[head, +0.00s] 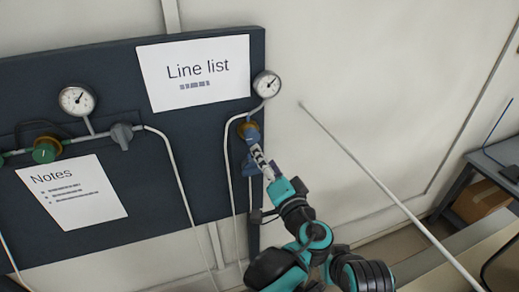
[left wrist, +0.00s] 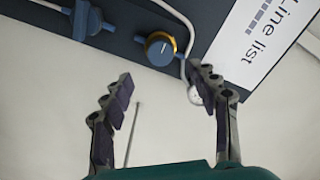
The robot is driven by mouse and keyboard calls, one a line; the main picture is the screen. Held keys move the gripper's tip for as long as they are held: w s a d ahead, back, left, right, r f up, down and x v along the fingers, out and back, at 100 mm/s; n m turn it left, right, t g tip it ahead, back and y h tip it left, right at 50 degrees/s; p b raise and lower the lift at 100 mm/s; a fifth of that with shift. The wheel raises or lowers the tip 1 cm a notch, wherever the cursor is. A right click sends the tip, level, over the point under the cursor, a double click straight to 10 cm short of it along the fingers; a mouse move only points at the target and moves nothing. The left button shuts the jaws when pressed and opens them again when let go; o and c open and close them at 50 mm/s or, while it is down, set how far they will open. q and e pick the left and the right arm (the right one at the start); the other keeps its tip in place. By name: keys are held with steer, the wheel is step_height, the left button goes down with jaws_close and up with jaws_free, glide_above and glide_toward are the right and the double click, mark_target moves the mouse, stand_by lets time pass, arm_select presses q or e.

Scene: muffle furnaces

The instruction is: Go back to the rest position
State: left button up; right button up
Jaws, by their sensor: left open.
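My left gripper (head: 260,154) is in front of the right part of the dark wall board in the head view. In the left wrist view my left gripper (left wrist: 165,88) has its two fingers spread wide, with nothing held between them. A blue knob with a brass ring (left wrist: 160,48) is beyond the fingertips, apart from them. It also shows in the head view as the brass-ringed knob (head: 248,128), just above the gripper. A blue valve (left wrist: 86,20) shows at the top left of the wrist view. My right gripper is in neither view.
The dark board (head: 205,150) carries a "Line list" sheet (head: 195,72), a "Notes" sheet (head: 72,192), two round gauges (head: 77,99) (head: 267,84), a green knob (head: 46,150) and thin tubing. A long pale rod (head: 390,195) slants at right. A table (head: 495,155) stands far right.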

arm_select(q)
steer(key=shift+s+d, duration=0.2)
steer(key=shift+s, duration=0.45)
steer(key=s+a+f+n+g+b, duration=0.2)
steer(key=s+a+f+g+b, duration=0.15)
steer(key=a+f, duration=0.6)
steer(key=s+a+f+n+g+b, duration=0.2)
steer(key=a+f+g+b, duration=0.15)
steer(key=a+f, duration=0.6)
steer(key=s+a+f+n+g+h+b, duration=0.2)
steer(key=s+f+n+g+h+b, duration=0.1)
steer(key=s+f, duration=0.7)
steer(key=s+h+b, duration=0.1)
steer(key=h, duration=0.1)
steer(key=shift+a+f+h+b, duration=0.3)
steer(key=shift+a+b, duration=0.05)
